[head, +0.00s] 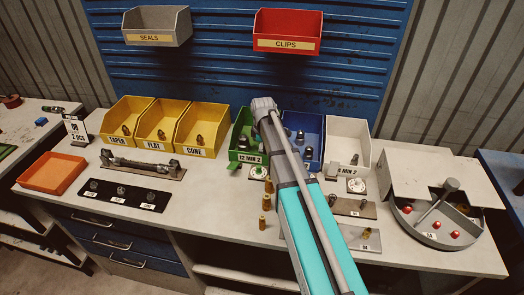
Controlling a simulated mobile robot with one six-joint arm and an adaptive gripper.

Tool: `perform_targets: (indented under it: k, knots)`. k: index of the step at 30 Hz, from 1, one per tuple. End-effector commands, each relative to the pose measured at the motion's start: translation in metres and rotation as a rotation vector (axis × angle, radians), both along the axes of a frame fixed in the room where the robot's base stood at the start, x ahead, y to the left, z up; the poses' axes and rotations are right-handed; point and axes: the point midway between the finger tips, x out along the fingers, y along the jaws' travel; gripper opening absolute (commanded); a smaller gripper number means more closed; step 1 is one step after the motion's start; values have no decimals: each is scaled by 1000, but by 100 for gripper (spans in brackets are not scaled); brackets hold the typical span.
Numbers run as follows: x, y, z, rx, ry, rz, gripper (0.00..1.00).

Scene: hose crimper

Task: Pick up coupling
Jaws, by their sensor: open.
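I cannot tell which one the task means. A few small brass fittings (264,212) stand on the bench just left of my arm. My arm reaches up from the bottom right, and its grey end joint shows in front of the green and blue bins. My gripper's fingers do not show.
A green bin (238,156), a blue bin (317,127) and a white bin (350,137) stand at the back. An orange tray (51,173) and a black strip with fittings (122,195) lie at left. A grey machine with a round tray (437,240) stands at right.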

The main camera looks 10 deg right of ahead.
Motion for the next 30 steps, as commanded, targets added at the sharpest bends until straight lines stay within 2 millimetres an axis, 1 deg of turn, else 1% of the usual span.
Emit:
perform_targets:
  k: [4, 8, 9, 11, 12, 14, 15, 17, 30]
  knots:
    - [0, 0, 0, 0, 0, 0, 80]
    - [0, 0, 0, 0, 0, 0, 56]
    - [0, 0, 0, 0, 0, 0, 48]
    - [0, 0, 0, 0, 0, 0, 37]
    - [0, 0, 0, 0, 0, 0, 30]
    - [0, 0, 0, 0, 0, -1, 19]
    - [0, 0, 0, 0, 0, -1, 11]
    - [0, 0, 0, 0, 0, -1, 0]
    - [0, -1, 2, 0, 0, -1, 0]
